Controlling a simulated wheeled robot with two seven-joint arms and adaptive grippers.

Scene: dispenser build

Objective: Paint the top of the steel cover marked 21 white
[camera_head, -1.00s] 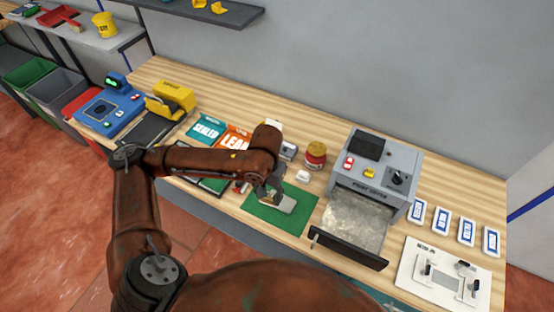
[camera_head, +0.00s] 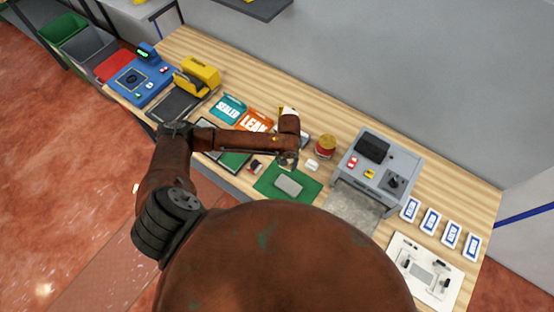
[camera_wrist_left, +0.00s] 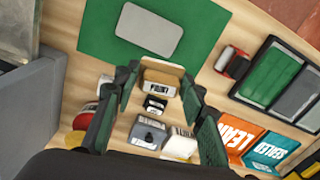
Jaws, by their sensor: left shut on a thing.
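A grey plate with rounded corners (camera_head: 289,185), likely the steel cover, lies on a green mat (camera_head: 268,193); it also shows in the left wrist view (camera_wrist_left: 150,30). Its upper face looks plain grey; I can read no 21. My left gripper (camera_head: 287,164) is just behind the plate, apart from it. In the left wrist view, its fingers (camera_wrist_left: 161,93) are shut on a small tan-and-white block (camera_wrist_left: 164,76) whose dark label seems to read TEST. How far the block is above the table is unclear. My right gripper is not in view.
A red-and-yellow jar (camera_head: 325,147) and a small white block (camera_head: 311,165) stand right of the gripper. A grey machine (camera_head: 372,168) is further right. Several blue-and-white cards line the right side.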

